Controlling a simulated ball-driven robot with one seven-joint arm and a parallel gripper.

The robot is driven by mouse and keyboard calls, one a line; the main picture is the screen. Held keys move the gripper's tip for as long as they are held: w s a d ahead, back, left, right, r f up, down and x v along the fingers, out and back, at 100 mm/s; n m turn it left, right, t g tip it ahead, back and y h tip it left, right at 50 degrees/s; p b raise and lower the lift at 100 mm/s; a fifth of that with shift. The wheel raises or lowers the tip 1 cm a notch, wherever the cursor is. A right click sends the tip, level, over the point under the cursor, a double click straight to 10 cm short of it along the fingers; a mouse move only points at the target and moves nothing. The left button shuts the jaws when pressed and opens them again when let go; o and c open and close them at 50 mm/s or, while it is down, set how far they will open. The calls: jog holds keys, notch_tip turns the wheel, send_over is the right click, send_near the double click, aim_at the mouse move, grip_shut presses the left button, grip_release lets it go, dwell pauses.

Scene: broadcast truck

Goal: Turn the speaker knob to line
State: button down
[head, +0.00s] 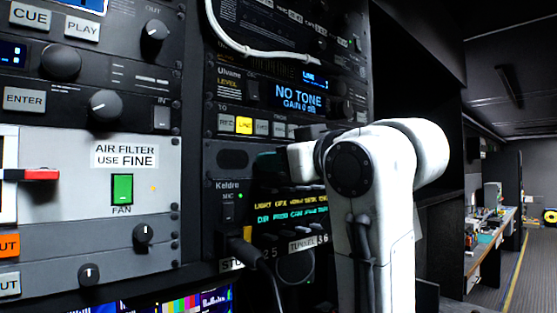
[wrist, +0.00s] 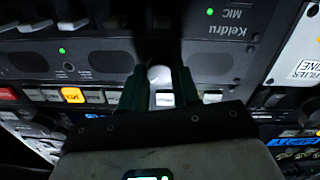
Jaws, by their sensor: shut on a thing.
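The speaker knob (wrist: 158,74) shows as a pale round end between the dark green fingers of my gripper (wrist: 158,88) in the wrist view. My gripper is shut on it. The knob sits on a dark panel between speaker grilles (wrist: 98,64), and that view is upside down. Its pointer and the marks around it are hidden or too blurred to read. In the head view my gripper (head: 269,163) reaches the panel right of the oval grille (head: 233,159); the knob is hidden there.
A display (head: 298,97) reads "NO TONE". Below it a yellow button (head: 243,125) is lit. The Keldru panel (head: 228,203) below has a plugged-in black cable (head: 262,262). A white cable (head: 250,48) hangs above. An air filter panel (head: 70,210) is at left. An aisle lies open at right.

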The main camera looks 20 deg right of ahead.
jog(key=c, duration=0.8)
grip_release()
jog(key=shift+f, duration=0.1)
jog(key=b+v, duration=0.3)
jog(key=v, duration=0.8)
jog(key=shift+w, duration=0.1)
